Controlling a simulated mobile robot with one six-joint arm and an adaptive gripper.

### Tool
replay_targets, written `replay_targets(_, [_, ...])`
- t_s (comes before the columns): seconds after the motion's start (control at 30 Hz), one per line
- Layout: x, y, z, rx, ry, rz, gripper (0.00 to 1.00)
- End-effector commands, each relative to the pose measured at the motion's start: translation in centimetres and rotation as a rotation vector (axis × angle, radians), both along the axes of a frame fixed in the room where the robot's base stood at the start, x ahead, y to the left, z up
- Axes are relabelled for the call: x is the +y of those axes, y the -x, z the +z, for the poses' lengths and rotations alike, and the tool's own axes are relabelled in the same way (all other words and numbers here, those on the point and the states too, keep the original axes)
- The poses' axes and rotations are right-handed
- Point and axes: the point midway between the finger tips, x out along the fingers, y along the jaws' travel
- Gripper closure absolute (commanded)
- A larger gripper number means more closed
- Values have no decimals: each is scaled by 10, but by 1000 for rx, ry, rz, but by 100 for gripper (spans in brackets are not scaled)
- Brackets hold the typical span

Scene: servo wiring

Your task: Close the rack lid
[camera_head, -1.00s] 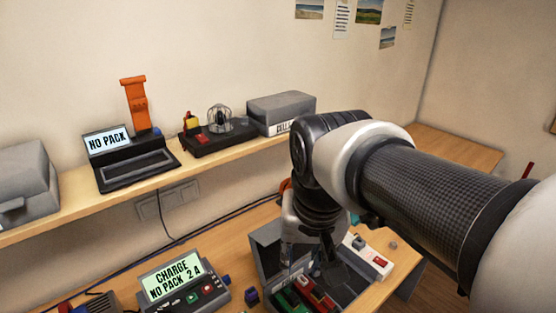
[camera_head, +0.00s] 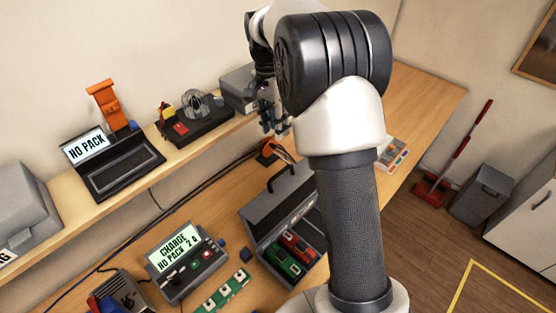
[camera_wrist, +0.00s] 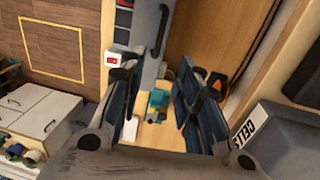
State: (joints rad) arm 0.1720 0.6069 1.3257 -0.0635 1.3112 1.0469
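The grey rack (camera_head: 256,229) stands on the workbench in the head view, with red (camera_head: 297,245) and green (camera_head: 281,260) packs showing inside. Its lid (camera_head: 283,203) is raised at the back, with a dark handle (camera_head: 284,177) on top. My arm covers the rack's right side. My gripper (camera_head: 272,116) is up by the shelf edge, above and behind the rack, apart from the lid. In the wrist view, my gripper (camera_wrist: 160,98) has its fingers spread with nothing between them. A grey panel with a handle, likely the lid (camera_wrist: 148,38), shows beyond the fingertips.
The shelf holds a grey cells box (camera_head: 238,90) close to my gripper, plus a NO PACK device (camera_head: 112,160). A charger (camera_head: 185,260) and a green strip (camera_head: 223,292) lie left of the rack. An orange item (camera_head: 272,150) sits behind it.

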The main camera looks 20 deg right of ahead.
Motion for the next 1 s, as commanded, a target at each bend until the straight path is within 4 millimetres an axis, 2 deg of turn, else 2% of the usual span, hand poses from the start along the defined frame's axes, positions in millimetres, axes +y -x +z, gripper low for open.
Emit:
replay_targets(0.4, [-4, 11, -90, 4, -2, 2, 69])
replay_targets(0.6, [-5, 16, -129, 4, -2, 2, 69])
replay_targets(0.8, [-6, 18, -151, 1, -1, 2, 69])
replay_targets(1.0, [-7, 18, -157, -1, -1, 2, 69])
